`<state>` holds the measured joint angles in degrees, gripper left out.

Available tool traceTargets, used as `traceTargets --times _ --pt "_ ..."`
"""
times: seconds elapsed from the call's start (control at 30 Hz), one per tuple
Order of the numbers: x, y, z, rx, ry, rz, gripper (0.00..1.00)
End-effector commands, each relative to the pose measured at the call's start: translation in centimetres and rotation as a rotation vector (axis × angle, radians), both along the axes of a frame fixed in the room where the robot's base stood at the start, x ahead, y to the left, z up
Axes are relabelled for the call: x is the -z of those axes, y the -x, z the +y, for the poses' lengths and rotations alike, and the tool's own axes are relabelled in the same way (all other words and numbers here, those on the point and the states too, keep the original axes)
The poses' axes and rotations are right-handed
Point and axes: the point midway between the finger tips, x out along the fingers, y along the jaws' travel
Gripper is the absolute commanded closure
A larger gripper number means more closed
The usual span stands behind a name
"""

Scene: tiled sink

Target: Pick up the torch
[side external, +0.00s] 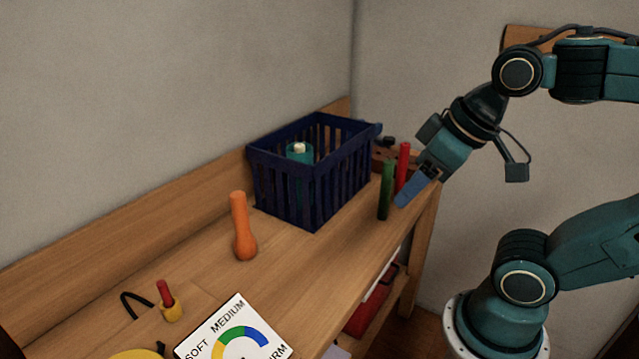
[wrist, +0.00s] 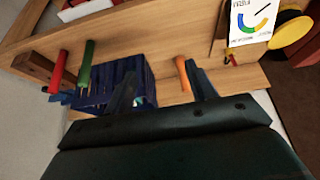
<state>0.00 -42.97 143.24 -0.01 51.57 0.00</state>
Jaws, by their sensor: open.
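The orange torch-shaped object (side external: 241,228) stands upright on the wooden bench, its wider bulbous end down, left of the blue basket in the side view. I take it to be the torch. It also shows in the wrist view (wrist: 184,74), close beside the right finger in the picture. My gripper (side external: 402,203) is over the right end of the bench, beside the green and red sticks and well apart from the orange object. In the wrist view my gripper's fingers (wrist: 161,67) are spread with nothing held between them.
A dark blue slatted basket (side external: 312,185) holding a teal item (side external: 299,153) stands between my gripper and the orange object. A green stick (side external: 386,190) and red stick (side external: 403,166) stand close to my gripper. A dial card (side external: 237,332) lies at the front left. The bench front is fairly clear.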

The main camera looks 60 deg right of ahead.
Motion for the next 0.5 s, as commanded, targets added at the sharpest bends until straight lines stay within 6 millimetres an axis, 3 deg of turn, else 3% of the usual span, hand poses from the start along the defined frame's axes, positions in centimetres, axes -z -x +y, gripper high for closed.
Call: traceTargets --times 0.27,0.5 --pt "-0.4 -0.5 0.0 0.022 -0.013 0.008 0.44" --pt "-2.1 -3.2 0.2 0.15 -0.08 0.051 0.44"
